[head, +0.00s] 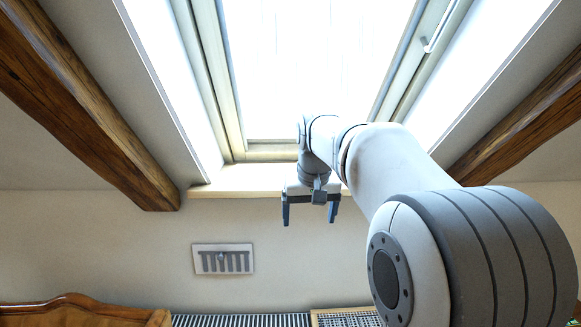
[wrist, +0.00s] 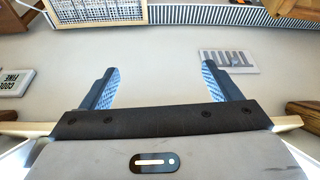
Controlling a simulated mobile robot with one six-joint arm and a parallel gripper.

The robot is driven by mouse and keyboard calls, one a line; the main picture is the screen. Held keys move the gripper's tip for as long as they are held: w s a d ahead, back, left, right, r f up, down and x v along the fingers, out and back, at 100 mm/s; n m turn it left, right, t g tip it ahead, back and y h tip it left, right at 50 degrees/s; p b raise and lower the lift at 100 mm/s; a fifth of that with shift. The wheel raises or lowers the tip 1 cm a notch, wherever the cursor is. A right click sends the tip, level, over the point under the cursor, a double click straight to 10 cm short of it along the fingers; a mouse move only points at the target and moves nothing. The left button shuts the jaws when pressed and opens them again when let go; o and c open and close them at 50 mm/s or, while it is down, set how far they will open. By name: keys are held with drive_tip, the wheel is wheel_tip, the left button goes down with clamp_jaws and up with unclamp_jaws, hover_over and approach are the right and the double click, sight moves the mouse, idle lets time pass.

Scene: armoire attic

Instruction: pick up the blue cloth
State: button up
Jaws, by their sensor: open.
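My gripper (head: 309,215) hangs in front of the wall below the skylight in the head view. Its two blue fingers are spread apart with nothing between them. In the wrist view the open gripper (wrist: 162,84) also shows, with only bare wall between its fingers. I see no blue cloth in either view.
A bright skylight (head: 300,70) with a sill fills the upper middle. Dark wooden beams (head: 85,100) slope on both sides. Carved wooden furniture (head: 85,312) and a striped surface (head: 240,320) lie along the bottom.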

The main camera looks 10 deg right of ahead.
drive_tip(key=shift+m+t+h, duration=0.3)
drive_tip(key=shift+m, duration=0.4)
drive_tip(key=w+d+r+p, duration=0.1)
drive_tip(key=w+d+r, duration=0.1)
drive_tip(key=w, duration=0.3)
drive_tip(key=w+d+r+p, duration=0.2)
drive_tip(key=w+d+r, duration=0.1)
drive_tip(key=w, duration=0.3)
drive_tip(key=w+d+r+p, duration=0.2)
drive_tip(key=w+d+r, duration=0.1)
drive_tip(key=w, duration=0.3)
drive_tip(key=shift+d+r, duration=0.2)
drive_tip(key=shift+r, duration=0.55)
drive_tip(key=shift+w+d, duration=0.15)
drive_tip(key=shift+w+d+f, duration=0.1)
drive_tip(key=shift+w+f, duration=0.05)
drive_tip(key=shift+f, duration=0.15)
drive_tip(key=x, duration=0.7)
drive_tip(key=shift+s+d+f, duration=0.1)
drive_tip(key=shift+s+d, duration=0.05)
drive_tip(key=shift+s, duration=0.05)
drive_tip(key=shift+s, duration=0.1)
drive_tip(key=c, duration=1.1)
